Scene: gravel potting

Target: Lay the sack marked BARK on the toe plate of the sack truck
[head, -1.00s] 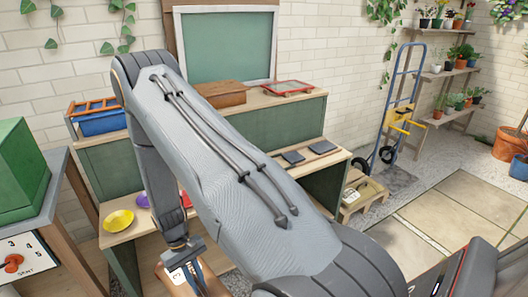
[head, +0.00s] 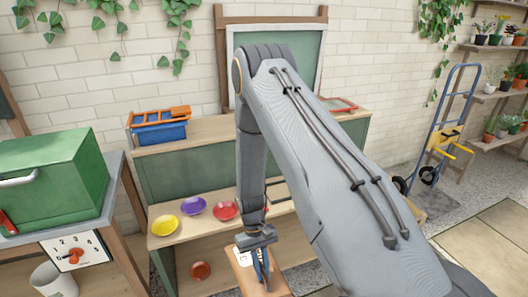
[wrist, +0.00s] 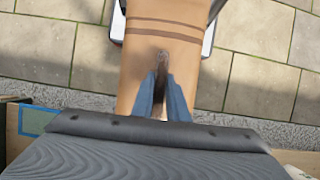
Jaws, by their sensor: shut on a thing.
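A brown paper sack (head: 262,284) with a white label is in my gripper (head: 260,266), low in front of the shelf bench in the head view. The label's word cannot be read. In the wrist view the sack (wrist: 178,45) shows dark bands, and the two blue fingers of my gripper (wrist: 160,88) are closed on it. The blue sack truck (head: 452,112) stands upright by the wall at the right, well apart from my gripper.
A wooden bench (head: 190,235) carries yellow (head: 165,226), purple (head: 193,206) and red (head: 225,210) bowls, with a blue crate (head: 160,132) above. A green box (head: 55,180) stands on a table at left. Paving (head: 490,235) at right is clear. My arm hides the middle.

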